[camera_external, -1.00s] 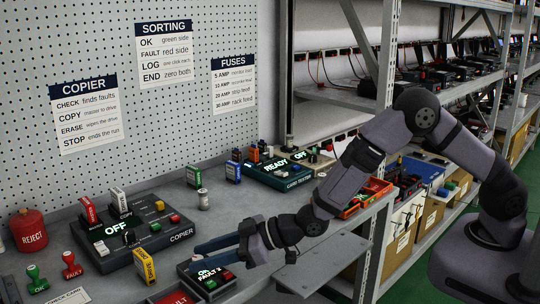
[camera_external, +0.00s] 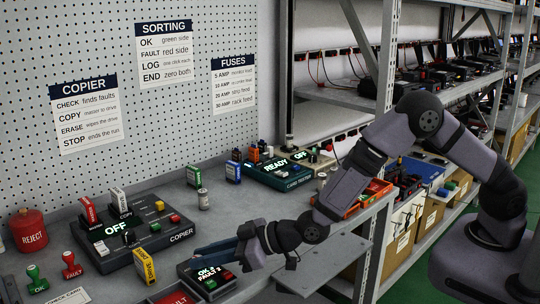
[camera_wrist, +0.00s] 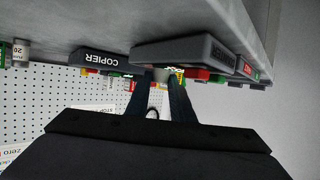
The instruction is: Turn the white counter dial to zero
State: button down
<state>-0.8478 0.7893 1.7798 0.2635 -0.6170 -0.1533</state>
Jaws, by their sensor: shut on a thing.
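The dark counter box (camera_external: 228,286) stands near the bench's front edge. Its lit display (camera_external: 208,271) shows an OK line and a FAULT line that seems to read 2; the OK number is hard to read. A green and a red button sit on it. My gripper (camera_external: 200,258) reaches in low from the right at the far side of the box. The wrist view, upside down, shows my fingers (camera_wrist: 161,84) close together at the box (camera_wrist: 180,50), shut on a small pale piece, apparently the white dial (camera_wrist: 161,75). The dial is hidden in the external view.
The copier (camera_external: 145,250), its display reading OFF, stands behind and left. A yellow drive (camera_external: 144,267) stands close left of the counter box. A red FAULT tray (camera_external: 172,299) lies in front. A grey shelf (camera_external: 320,265) juts out to the right.

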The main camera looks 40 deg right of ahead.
jog(key=shift+s+a+r+m+t+h+p, duration=0.15)
jog(key=shift+m+t+h+p, duration=0.25)
jog(key=shift+m+h+p, duration=0.25)
jog(key=shift+s+a+r+m+t+h+p, duration=0.15)
jog(key=shift+m+t+h+p, duration=0.25)
jog(key=shift+m+h+p, duration=0.25)
jog(key=m+h+p, duration=0.1)
jog(key=m+t+h+p, duration=0.1)
jog(key=h, duration=0.1)
jog(key=shift+a+f+m, duration=0.2)
jog(key=shift+m, duration=0.2)
jog(key=shift+a+f+m+t+h+b, duration=0.15)
jog(key=shift+m+h+b, duration=0.1)
jog(key=shift+m+h, duration=0.5)
jog(key=shift+a+f+m+t+h+b, duration=0.15)
jog(key=shift+m+h+b, duration=0.1)
jog(key=shift+m+h, duration=0.5)
jog(key=shift+w+r+m+h+b, duration=0.1)
jog(key=shift+m+h+b, duration=0.3)
jog(key=shift+h+b, duration=0.3)
jog(key=shift+r+m+h, duration=0.15)
jog(key=shift+m+h, duration=0.15)
jog(key=shift+h, duration=0.1)
jog(key=c, duration=1.5)
grip_release()
jog(key=shift+c, duration=0.2)
jog(key=shift+d, duration=0.1)
jog(key=shift+b, duration=0.3)
